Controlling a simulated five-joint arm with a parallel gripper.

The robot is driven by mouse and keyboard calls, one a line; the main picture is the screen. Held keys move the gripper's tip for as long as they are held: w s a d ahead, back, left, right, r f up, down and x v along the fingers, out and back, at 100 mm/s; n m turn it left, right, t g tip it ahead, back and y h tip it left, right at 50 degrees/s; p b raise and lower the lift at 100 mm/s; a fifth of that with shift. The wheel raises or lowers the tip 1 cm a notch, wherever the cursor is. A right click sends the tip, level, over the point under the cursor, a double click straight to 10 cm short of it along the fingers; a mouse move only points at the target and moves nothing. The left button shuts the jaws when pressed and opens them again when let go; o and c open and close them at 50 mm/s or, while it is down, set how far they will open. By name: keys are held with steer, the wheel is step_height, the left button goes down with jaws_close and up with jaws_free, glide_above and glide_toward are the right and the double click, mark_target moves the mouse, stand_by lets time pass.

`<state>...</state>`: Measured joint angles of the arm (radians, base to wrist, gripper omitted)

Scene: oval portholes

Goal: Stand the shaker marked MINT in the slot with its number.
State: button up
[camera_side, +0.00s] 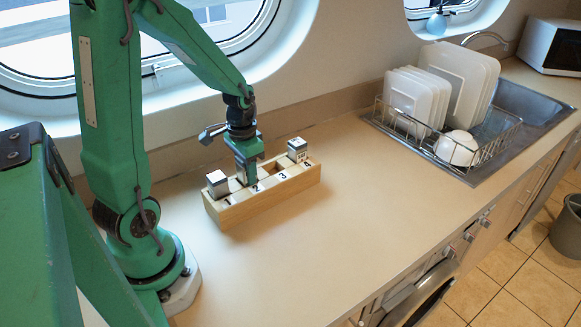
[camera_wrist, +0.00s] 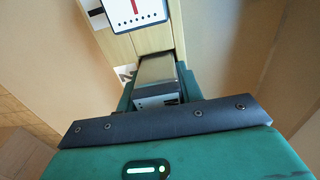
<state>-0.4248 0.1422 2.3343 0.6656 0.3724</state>
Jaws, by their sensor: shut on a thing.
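My gripper (camera_side: 250,165) points down over the slot marked 2 of a wooden rack (camera_side: 270,197) and is shut on a shaker. In the wrist view the held shaker (camera_wrist: 157,72) is a grey box between the green jaws, beside the number 2 on the rack. It is in line with slot 2; how deep it sits is hidden by the jaws. Other shakers stand in slot 1 (camera_side: 217,184) and slot 4 (camera_side: 298,150). Slot 3 (camera_side: 276,171) looks empty. The name MINT cannot be read on any shaker.
A wire dish rack (camera_side: 493,147) with white plates and a bowl stands by the sink at the right. The counter (camera_side: 330,230) in front of and to the right of the wooden rack is clear. The wall with portholes is close behind.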

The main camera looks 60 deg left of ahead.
steer(key=shift+r, duration=0.45)
steer(key=o, duration=1.5)
steer(key=shift+r, duration=0.15)
steer(key=shift+r, duration=3.35)
